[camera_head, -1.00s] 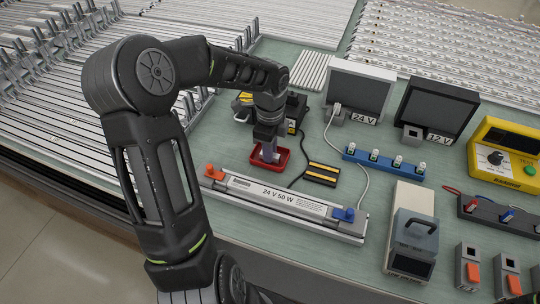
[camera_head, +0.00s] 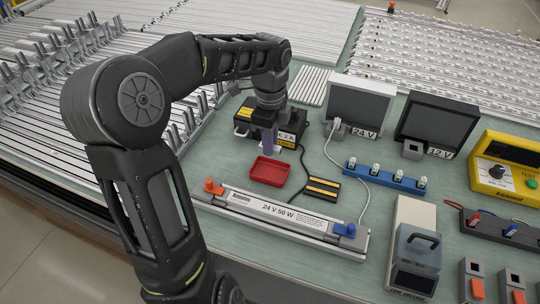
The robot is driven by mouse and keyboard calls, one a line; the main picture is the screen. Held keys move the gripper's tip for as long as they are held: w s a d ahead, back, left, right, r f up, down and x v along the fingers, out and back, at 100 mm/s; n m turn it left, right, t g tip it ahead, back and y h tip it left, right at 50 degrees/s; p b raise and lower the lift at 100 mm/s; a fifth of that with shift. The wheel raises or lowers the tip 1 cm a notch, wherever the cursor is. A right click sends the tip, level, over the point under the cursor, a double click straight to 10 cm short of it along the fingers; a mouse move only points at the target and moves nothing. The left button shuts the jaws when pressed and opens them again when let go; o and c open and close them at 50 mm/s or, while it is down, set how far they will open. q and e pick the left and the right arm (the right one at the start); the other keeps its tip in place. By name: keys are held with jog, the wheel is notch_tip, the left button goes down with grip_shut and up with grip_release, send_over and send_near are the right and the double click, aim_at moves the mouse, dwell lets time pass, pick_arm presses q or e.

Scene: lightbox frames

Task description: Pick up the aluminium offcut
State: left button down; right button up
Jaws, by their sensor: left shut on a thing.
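My left gripper (camera_head: 267,138) hangs pointing down above and just behind the red tray (camera_head: 268,171), clear of it. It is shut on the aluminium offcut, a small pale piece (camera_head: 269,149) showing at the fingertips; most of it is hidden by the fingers. The red tray lies on the green bench top and its visible floor looks empty. My right gripper is not in view.
A black power unit (camera_head: 292,121) stands right behind the gripper. A yellow-striped black block (camera_head: 322,188) lies right of the tray. The long 24 V 50 W light bar (camera_head: 280,212) lies in front.

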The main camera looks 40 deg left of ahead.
pick_arm(q)
jog(key=shift+r, duration=0.55)
jog(key=shift+d, duration=0.1)
